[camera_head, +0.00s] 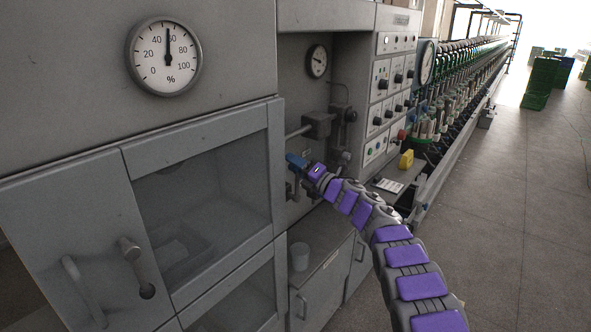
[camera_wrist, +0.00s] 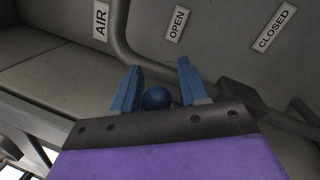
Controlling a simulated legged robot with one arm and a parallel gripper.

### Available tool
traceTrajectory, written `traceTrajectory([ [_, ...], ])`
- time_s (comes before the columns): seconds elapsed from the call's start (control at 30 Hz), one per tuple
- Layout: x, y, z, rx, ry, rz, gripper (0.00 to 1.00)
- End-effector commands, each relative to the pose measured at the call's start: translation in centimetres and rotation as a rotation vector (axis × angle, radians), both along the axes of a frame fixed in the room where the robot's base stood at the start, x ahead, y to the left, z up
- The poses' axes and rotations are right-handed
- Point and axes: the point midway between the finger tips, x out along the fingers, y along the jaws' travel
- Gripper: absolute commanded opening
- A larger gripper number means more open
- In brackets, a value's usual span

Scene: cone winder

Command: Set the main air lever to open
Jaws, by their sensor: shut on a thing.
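My gripper (camera_head: 297,162) reaches into the recess of the grey machine. In the wrist view its two blue fingers (camera_wrist: 158,80) stand on either side of a round dark blue knob (camera_wrist: 157,98), and they are shut on it. I take this knob to be the end of the main air lever. The rest of the lever is hidden behind the gripper. Behind it are an AIR label (camera_wrist: 101,20), an OPEN label (camera_wrist: 177,22) and a CLOSED label (camera_wrist: 275,27). The knob appears below the OPEN label, well left of CLOSED. The lever's exact angle cannot be told.
A grey pipe (camera_wrist: 122,42) runs close behind the fingers. A small gauge (camera_head: 316,61) and a valve block (camera_head: 318,124) sit above the gripper. The aisle floor (camera_head: 520,190) is clear.

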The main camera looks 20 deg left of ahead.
Motion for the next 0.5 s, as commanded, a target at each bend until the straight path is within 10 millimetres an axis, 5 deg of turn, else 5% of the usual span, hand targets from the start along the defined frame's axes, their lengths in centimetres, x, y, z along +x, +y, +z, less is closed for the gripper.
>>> traceTrajectory([
  [0.03,-0.18,0.46,-1.16,-0.013,0.0,0.01,0.0],
  [0.5,-0.01,0.43,-1.57,-0.031,-0.027,0.008,0.0],
])
